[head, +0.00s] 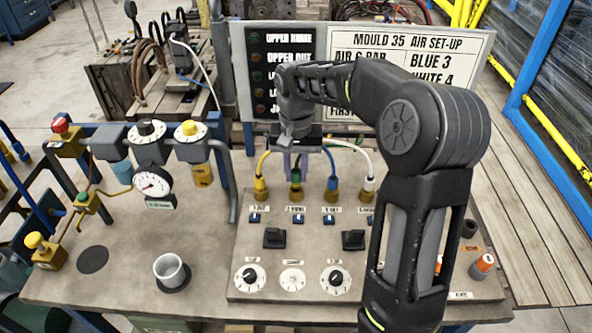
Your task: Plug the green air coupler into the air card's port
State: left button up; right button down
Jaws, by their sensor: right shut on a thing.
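My right gripper (296,163) points down over the panel (310,240), at the second port from the left. It is shut on the green air coupler (296,176), which is upright at or just above that port's brass fitting (296,192). I cannot tell whether it is seated. Yellow (260,184), blue (331,184) and white (368,184) couplers stand at the other ports. My left gripper is not in view.
Switches and dials (335,279) cover the panel's front. A gauge (153,184) and regulators stand left, with a cup (171,270) in front. An orange-topped cylinder (482,265) stands right. My right arm crosses the right half.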

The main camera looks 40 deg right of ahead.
jog(key=shift+f+b, duration=0.6)
jog(key=shift+f, duration=0.55)
dwell(1.7)
jog(key=c, duration=1.1)
grip_release()
jog(key=shift+c, duration=0.2)
jog(key=shift+o, duration=0.4)
jog(key=o, duration=0.3)
jog(key=shift+r, duration=0.15)
jog(key=shift+r+p, duration=3)
jog(key=shift+r, duration=0.65)
